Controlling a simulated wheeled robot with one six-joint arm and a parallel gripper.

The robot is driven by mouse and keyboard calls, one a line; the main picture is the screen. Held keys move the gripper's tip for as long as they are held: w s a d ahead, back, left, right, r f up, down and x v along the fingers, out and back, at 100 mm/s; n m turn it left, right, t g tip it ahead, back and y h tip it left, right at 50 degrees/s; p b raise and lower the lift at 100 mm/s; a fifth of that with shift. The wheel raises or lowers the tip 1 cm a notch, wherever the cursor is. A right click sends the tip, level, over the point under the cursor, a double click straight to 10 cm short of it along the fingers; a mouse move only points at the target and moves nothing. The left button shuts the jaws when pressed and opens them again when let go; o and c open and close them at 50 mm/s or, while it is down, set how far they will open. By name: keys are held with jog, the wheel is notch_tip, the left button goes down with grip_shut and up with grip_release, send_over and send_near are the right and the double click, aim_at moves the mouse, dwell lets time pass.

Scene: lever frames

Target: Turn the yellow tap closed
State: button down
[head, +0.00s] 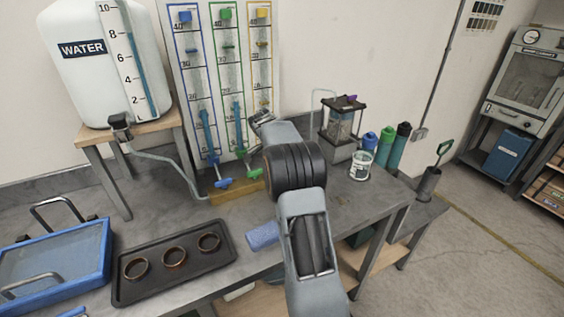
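The tall board (176,75) has three marked columns: blue, green and yellow. The yellow column (262,50) is on the right, and its lower part is hidden behind my arm. I cannot see the yellow tap. The blue tap (223,183) and green tap (254,174) show at the foot of their columns. My arm reaches up to the yellow column, and its far end (262,117) shows in front of it. The fingers cannot be made out, so I cannot tell whether they are open, shut or touching the tap.
A white water tank (105,60) stands on a wooden stand at left, with a hose to the board. A black tray (190,282) with three rings and a blue-framed tray (60,262) lie at front left. A lantern-like device (341,122), beaker (360,165) and bottles (386,147) stand at right.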

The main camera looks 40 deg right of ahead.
jog(key=shift+m, duration=0.3)
jog(key=c, duration=1.1)
grip_release()
jog(key=shift+c, duration=0.2)
jog(key=v, duration=1.3)
jog(key=shift+w+r+p, duration=0.2)
jog(key=shift+r+p, duration=0.15)
jog(key=shift+p, duration=0.1)
